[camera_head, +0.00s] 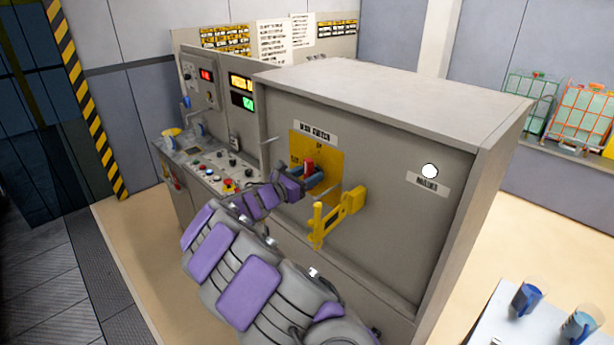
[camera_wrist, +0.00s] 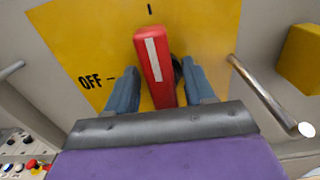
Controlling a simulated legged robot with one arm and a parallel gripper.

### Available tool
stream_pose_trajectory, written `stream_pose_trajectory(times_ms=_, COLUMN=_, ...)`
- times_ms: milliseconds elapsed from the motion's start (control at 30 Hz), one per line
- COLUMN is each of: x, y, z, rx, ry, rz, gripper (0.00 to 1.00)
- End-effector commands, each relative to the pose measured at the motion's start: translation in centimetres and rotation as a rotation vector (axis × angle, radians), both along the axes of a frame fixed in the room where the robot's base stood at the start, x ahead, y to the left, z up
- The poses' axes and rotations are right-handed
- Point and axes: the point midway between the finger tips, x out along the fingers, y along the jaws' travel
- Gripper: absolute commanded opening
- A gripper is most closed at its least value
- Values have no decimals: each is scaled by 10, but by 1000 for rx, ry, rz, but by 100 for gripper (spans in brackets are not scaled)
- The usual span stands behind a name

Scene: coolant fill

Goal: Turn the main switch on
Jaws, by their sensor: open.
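The main switch has a red handle (camera_head: 309,165) on a yellow plate (camera_head: 333,150), under a label on the grey cabinet's front. In the wrist view the red handle (camera_wrist: 153,60) has a white stripe. It stands nearly upright in the picture, its top end close to a black tick mark. The word OFF (camera_wrist: 91,83) with another tick is to the left on the plate. My gripper (camera_wrist: 160,85) is open, with one blue finger on each side of the handle's lower part. I cannot tell whether either finger touches it. It also shows in the head view (camera_head: 315,180).
A yellow lever (camera_head: 350,203) sticks out just right of the switch. A metal bar (camera_wrist: 262,92) stands close to my right finger in the wrist view. A control desk (camera_head: 215,165) with buttons is to the left. A table with blue cups (camera_head: 525,298) is at the lower right.

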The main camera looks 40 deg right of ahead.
Motion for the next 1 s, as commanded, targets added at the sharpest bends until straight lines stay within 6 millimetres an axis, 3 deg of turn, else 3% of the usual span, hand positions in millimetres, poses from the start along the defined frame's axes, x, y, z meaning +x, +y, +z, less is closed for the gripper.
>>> stream_pose_trajectory(times_ms=267, x=0, y=19, z=1, rx=-2, ry=1, rz=3, gripper=53)
stream_pose_trajectory(times_ms=800, x=-8, y=134, z=-1, rx=1, ry=0, rz=3, gripper=53)
stream_pose_trajectory(times_ms=1000, x=-10, y=162, z=-2, rx=2, ry=0, rz=4, gripper=53)
